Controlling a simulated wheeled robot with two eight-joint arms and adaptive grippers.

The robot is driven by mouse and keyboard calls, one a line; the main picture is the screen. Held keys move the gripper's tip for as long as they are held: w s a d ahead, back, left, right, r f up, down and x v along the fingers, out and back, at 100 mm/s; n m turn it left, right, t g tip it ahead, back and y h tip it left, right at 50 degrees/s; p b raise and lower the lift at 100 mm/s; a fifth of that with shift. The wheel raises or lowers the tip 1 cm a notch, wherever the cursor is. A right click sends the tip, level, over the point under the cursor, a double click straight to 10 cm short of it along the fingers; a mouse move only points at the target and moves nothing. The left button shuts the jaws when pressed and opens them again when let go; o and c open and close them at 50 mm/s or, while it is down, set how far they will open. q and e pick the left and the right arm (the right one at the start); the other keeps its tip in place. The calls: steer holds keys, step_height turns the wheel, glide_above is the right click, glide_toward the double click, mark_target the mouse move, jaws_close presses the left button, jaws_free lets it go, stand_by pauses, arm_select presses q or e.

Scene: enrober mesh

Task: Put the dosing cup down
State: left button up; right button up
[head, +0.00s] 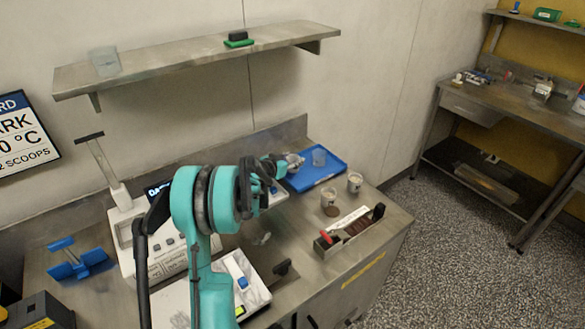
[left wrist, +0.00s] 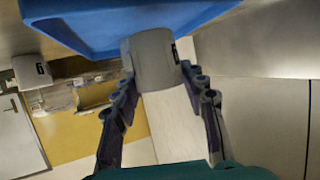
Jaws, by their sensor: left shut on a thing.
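My left gripper (head: 281,164) reaches over the bench to the near left edge of the blue tray (head: 327,179). It is shut on a grey cup, the dosing cup (head: 296,160), which shows only in part beyond the fingers. In the left wrist view the dosing cup (left wrist: 153,60) sits between the two fingertips (left wrist: 156,82), with a dark label on its side. The blue tray (left wrist: 110,25) fills the upper part there; I cannot tell whether the cup touches it. My right gripper is not in view.
A clear bluish cup (head: 319,157) stands on the tray. Two labelled cups (head: 329,196) (head: 354,182) stand right of it, near a rack (head: 349,230) with a red-handled tool. A scale (head: 240,276) and a machine (head: 160,255) stand on the bench. A shelf (head: 200,55) hangs above.

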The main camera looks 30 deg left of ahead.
arm_select(q)
step_height(320, 180, down, 3)
steer(key=shift+r+b, duration=0.1)
steer(key=shift+b, duration=0.3)
steer(key=shift+r, duration=0.1)
steer(key=shift+f, duration=0.2)
steer(key=o, duration=1)
steer(key=shift+o, duration=0.2)
steer(key=shift+r, duration=0.1)
